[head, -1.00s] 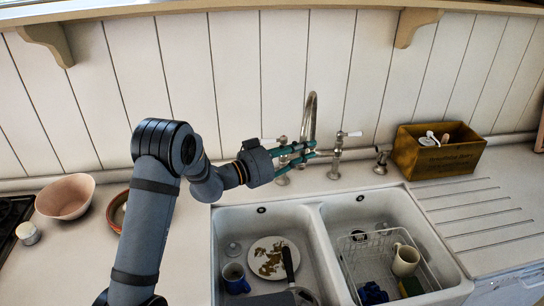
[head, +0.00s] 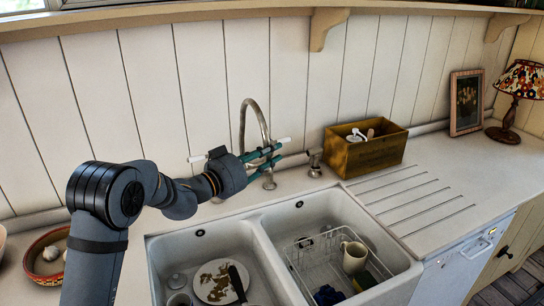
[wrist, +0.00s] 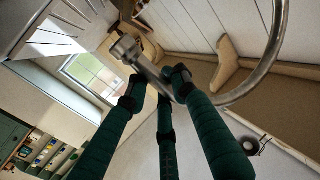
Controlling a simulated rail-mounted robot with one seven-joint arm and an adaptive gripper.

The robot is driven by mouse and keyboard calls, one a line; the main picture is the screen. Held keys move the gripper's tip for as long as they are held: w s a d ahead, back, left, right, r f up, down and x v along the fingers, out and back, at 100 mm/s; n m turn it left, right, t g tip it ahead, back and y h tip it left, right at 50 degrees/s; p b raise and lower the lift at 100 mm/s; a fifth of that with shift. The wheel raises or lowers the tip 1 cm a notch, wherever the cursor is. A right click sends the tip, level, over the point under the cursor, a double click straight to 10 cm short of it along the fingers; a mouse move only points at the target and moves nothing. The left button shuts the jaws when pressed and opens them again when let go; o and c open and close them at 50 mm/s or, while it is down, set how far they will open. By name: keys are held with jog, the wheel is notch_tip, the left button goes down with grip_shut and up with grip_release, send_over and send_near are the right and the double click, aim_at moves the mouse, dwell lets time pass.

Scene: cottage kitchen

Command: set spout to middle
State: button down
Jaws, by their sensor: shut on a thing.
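The spout (head: 262,116) is a curved metal tube arching up behind the sink and down toward my gripper. My gripper (head: 268,157) has teal fingers and is shut on the spout near its lower end. The exact contact is partly hidden by the fingers. In the wrist view the spout (wrist: 278,45) curves around at the right, and its nozzle shows at upper left, close to my gripper's fingertips (wrist: 155,88). The sink has a left basin (head: 160,250) and a right basin (head: 345,212). The spout's end appears above the back of the sink, around the divider.
White tap handles (head: 283,140) flank the spout. A wooden box (head: 365,155) stands at right on the counter. The left basin holds a dirty plate (head: 213,282); the right holds a wire rack with a mug (head: 354,256). The ribbed drainboard (head: 410,205) is clear.

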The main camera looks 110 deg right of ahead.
jog(key=shift+r, duration=0.1)
jog(key=c, duration=1.5)
grip_release()
jog(key=shift+w, duration=0.1)
jog(key=v, duration=1.2)
